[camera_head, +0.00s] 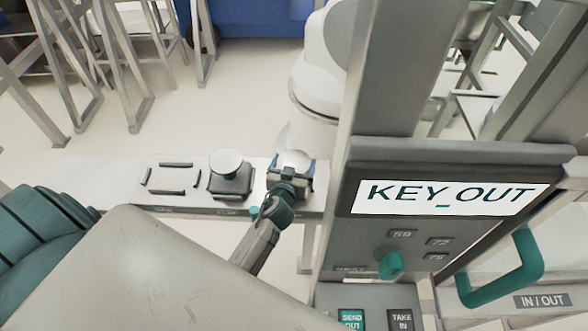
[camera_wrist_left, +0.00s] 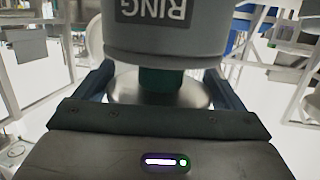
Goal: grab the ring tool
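The ring tool (camera_wrist_left: 150,32) is a grey cylinder with an upside-down RING label at the top of the left wrist view. A teal neck and a shiny round metal disc (camera_wrist_left: 150,95) show below it. My left gripper (camera_wrist_left: 162,85) has its two dark fingers spread wide on either side of the disc; whether they touch it I cannot tell. In the head view my left gripper (camera_head: 290,172) is at the right end of the shelf, at a white-topped tool, hiding most of it. My right gripper is not in view.
On the light shelf (camera_head: 100,172), another tool with a white disc top (camera_head: 228,162) stands close left of my gripper, beside an empty bracketed place (camera_head: 170,178). A grey machine with a KEY_OUT screen (camera_head: 450,196) and teal handle (camera_head: 505,275) stands close on the right.

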